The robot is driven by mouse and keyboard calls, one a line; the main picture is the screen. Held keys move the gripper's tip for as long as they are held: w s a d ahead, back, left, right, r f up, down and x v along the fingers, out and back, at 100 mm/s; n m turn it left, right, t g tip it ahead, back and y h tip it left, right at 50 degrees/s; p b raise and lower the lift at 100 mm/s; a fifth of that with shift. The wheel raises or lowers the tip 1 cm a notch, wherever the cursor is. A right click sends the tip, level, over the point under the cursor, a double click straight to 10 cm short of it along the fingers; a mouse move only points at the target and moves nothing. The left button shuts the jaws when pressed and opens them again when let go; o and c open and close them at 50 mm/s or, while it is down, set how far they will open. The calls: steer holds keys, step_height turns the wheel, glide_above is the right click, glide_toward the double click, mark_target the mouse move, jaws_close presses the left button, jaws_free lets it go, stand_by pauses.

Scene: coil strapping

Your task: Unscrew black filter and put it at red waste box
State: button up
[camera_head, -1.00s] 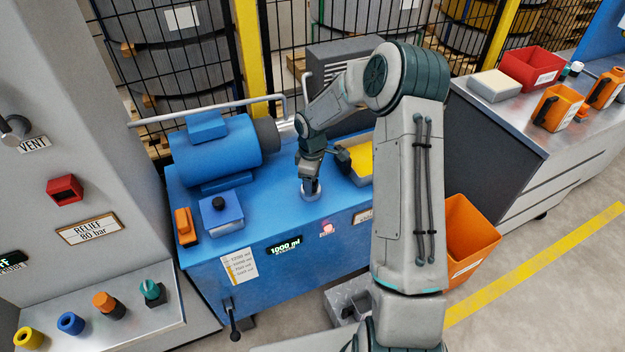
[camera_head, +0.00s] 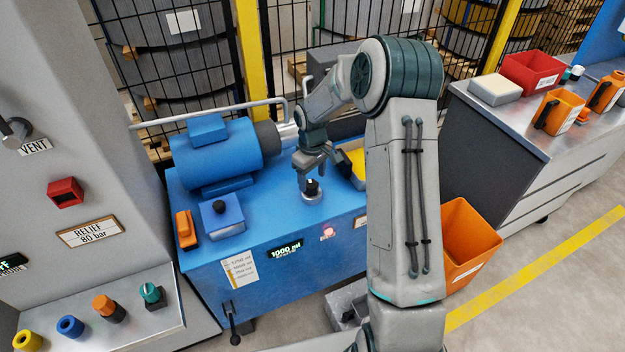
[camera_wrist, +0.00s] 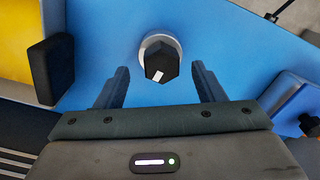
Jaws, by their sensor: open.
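The black filter (camera_head: 311,188) stands upright in a light metal ring on top of the blue power unit (camera_head: 275,215). In the wrist view the black filter (camera_wrist: 161,62) shows as a dark knob with a white mark, inside a pale ring. My gripper (camera_head: 312,184) is just above and around it in the head view. In the wrist view my gripper (camera_wrist: 160,82) is open, with one finger on each side and a clear gap to the filter. The red waste box (camera_head: 531,70) sits on the metal bench at the upper right, with a white label.
A blue motor (camera_head: 215,150), a blue box with a black knob (camera_head: 222,212) and an orange block (camera_head: 186,227) stand left of the filter. A yellow-filled tray (camera_head: 355,160) is to its right. An orange bin (camera_head: 466,240) stands on the floor.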

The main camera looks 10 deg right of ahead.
steer(key=m+b, duration=0.1)
steer(key=m, duration=0.4)
steer(key=shift+m, duration=0.3)
steer(key=shift+a+f+m+b, duration=0.1)
steer(key=shift+m+b, duration=0.35)
steer(key=shift+m, duration=0.15)
steer(key=m, duration=0.6)
steer(key=shift+a+m, duration=0.1)
steer(key=shift+m, duration=0.3)
steer(key=m, duration=0.5)
steer(key=m+p, duration=0.1)
steer(key=m, duration=0.1)
steer(key=shift+w+a+r+m, duration=0.1)
steer(key=shift+r+m, duration=0.1)
steer(key=shift+m, duration=0.2)
steer(key=m+p, duration=0.2)
steer(key=m, duration=0.2)
steer(key=m+p, duration=0.1)
steer(key=m, duration=0.1)
steer(key=shift+w+m, duration=0.1)
steer(key=shift+m, duration=0.3)
steer(key=shift+f, duration=0.1)
